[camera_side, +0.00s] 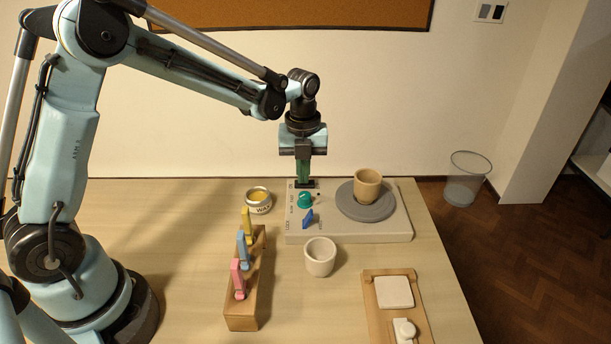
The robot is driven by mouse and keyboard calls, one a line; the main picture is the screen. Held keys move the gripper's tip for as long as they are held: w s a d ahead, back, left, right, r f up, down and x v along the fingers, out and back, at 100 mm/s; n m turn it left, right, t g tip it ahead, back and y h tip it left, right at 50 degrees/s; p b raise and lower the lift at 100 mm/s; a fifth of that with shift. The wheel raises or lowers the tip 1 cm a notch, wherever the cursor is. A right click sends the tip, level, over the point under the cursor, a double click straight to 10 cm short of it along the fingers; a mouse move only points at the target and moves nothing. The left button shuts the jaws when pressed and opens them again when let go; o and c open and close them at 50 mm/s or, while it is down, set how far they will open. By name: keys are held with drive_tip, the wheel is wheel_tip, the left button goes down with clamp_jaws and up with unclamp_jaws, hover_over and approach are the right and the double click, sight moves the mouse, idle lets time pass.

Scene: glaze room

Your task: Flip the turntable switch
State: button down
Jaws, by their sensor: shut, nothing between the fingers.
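The turntable unit (345,232) is a pale box on the table with a grey round plate (372,213) at its right. A tan cup (367,186) stands upright on the plate. On the unit's left part are a green knob (304,200) and a blue lever (308,217), with small printed labels beside them. My gripper (304,182) points straight down, shut and empty, over the back left corner of the unit, just behind the green knob. The dark tips hide what lies beneath, so I cannot make out the switch there or tell whether the tips touch anything.
A pale cup (320,258) stands in front of the unit. A wax tin (258,203) is to its left. A wooden rack (243,312) holds yellow, blue and pink tools. A wooden board (372,300) with white pieces lies front right. A wire bin (467,180) stands on the floor.

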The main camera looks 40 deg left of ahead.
drive_tip(key=shift+r, duration=0.1)
wheel_tip(320, 180, up, 14)
idle(0.5)
drive_tip(key=shift+s+a, duration=0.3)
drive_tip(key=shift+a, duration=0.05)
idle(0.4)
drive_tip(key=shift+w+d+r, duration=0.1)
drive_tip(key=shift+w+d, duration=0.45)
drive_tip(key=shift+r, duration=0.1)
wheel_tip(320, 180, up, 14)
drive_tip(key=w+d, duration=0.1)
drive_tip(key=shift+w+d+f, duration=0.2)
idle(0.5)
